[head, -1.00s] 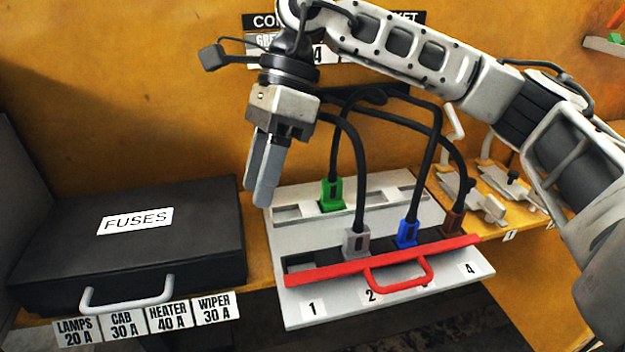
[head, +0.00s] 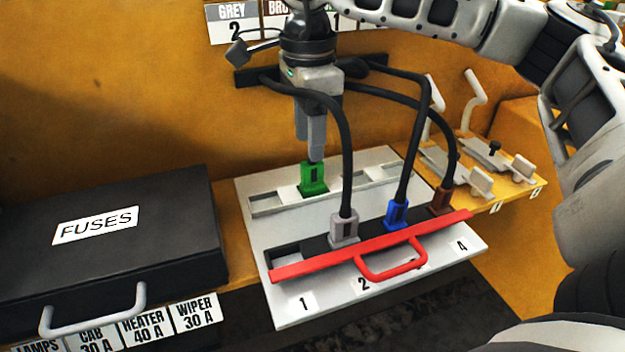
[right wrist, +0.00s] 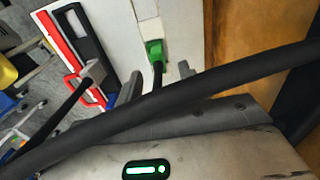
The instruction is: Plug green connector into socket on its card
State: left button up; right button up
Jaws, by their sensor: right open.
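The green connector (head: 314,180) stands upright in the rear grey holder (head: 268,203); it also shows in the right wrist view (right wrist: 154,52). My right gripper (head: 312,157) is open, pointing down just above it. In the right wrist view its fingers (right wrist: 157,82) lie either side of the green connector's cable; I see no clear grip. In the front row the grey connector (head: 344,230), blue connector (head: 396,215) and brown connector (head: 441,200) are seated. The socket above label 1 (head: 286,260) is empty. Cards (head: 232,22) on the wall are cut off; a grey one reads 2.
A red bar with a handle (head: 392,262) runs along the front row. Black cables arch from the wall behind my right gripper. A black FUSES case (head: 110,235) stands at left. Levers and clamps (head: 480,165) are at right.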

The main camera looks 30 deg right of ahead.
aim_at(313, 179)
jog(key=shift+s+d+f, duration=0.1)
jog(key=shift+f, duration=1.25)
jog(key=shift+s+d+f, duration=0.1)
jog(key=shift+f, duration=1.25)
grip_shut()
